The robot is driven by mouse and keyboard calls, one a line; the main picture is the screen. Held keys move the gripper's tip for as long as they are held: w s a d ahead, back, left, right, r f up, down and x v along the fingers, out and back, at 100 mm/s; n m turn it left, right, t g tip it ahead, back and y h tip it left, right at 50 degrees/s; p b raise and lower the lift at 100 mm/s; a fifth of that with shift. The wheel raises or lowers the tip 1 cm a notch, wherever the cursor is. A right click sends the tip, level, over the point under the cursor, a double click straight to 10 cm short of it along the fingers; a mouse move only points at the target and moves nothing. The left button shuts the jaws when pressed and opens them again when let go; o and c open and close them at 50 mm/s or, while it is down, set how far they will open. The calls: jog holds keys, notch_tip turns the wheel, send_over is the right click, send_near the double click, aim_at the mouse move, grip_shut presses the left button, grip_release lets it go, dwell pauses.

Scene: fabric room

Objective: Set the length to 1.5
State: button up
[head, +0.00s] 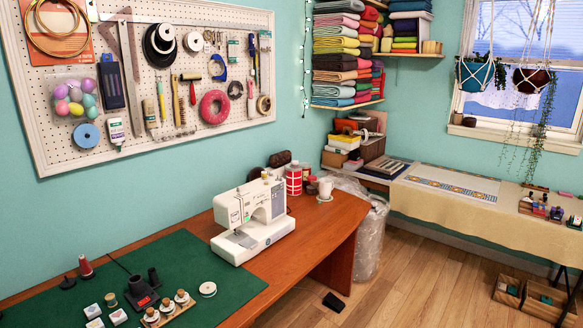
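A white sewing machine (262,207) stands upright on the brown wooden desk (310,235), right of the green mat. Small round marks or dials and printing show on its front face. They are too small to tell which one sets the length or what value it is at. My gripper and arm are not in this view.
A green mat (215,275) carries spools, small boxes and a black holder. A red-and-white can (293,180) and a white cup (325,188) stand behind the machine. A pegboard (150,60) hangs above. The wooden floor (415,285) right of the desk is mostly clear.

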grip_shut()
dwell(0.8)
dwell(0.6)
